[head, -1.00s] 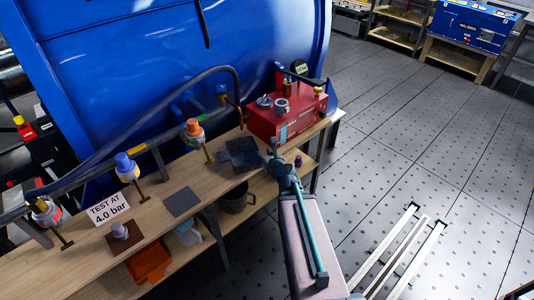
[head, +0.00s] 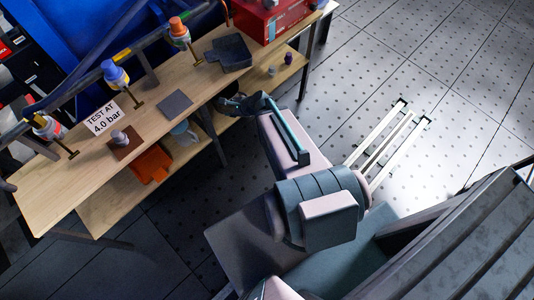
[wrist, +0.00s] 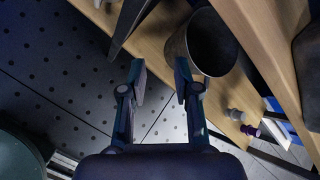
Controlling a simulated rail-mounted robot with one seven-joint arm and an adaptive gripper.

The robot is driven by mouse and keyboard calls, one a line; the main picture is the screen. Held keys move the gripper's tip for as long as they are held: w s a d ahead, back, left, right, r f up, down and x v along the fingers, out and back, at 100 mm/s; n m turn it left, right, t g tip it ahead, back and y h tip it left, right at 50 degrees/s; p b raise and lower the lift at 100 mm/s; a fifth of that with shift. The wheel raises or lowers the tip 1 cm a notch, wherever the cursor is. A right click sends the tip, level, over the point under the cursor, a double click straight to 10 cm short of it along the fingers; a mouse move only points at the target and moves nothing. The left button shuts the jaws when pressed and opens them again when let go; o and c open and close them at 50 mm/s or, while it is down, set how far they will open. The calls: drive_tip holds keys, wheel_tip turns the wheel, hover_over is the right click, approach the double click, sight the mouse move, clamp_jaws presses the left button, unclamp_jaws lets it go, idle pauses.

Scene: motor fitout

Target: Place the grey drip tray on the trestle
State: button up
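A flat dark grey square (head: 174,102) lies farther left on the bench. My gripper (head: 243,103) is low at the bench's front edge, beside the lower shelf. In the wrist view my gripper (wrist: 160,82) is open, with nothing between its fingers. A grey round bucket (wrist: 208,42) stands on the shelf just beyond the right finger; contact cannot be told. I cannot tell which piece is the trestle.
The lower shelf (head: 98,211) also holds an orange bin (head: 150,164) and small cylinders, one with a purple top (head: 288,58). A bench leg (wrist: 128,25) stands left of the fingers. Valves, a pipe and a red unit (head: 268,18) line the bench's back. Floor at right is mostly clear.

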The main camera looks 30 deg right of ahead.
drive_tip(key=s+a+f+n+g, duration=0.45)
drive_tip(key=s+f+n, duration=0.2)
drive_tip(key=s, duration=0.35)
drive_tip(key=s+a+f+n+g, duration=0.45)
drive_tip(key=s+f+n, duration=0.2)
drive_tip(key=s, duration=0.25)
drive_tip(key=s+d+f+n+g+h, duration=0.1)
drive_tip(key=s+n+g, duration=0.2)
drive_tip(key=s+n, duration=0.2)
drive_tip(key=s+d+f+n+g+h, duration=0.1)
drive_tip(key=s+n, duration=0.4)
drive_tip(key=s, duration=0.6)
drive_tip(key=shift+s+d+n+g+h, duration=0.25)
drive_tip(key=shift+d+n+g+h, duration=0.15)
drive_tip(key=shift+d+g+h, duration=0.5)
drive_tip(key=shift+a, duration=0.25)
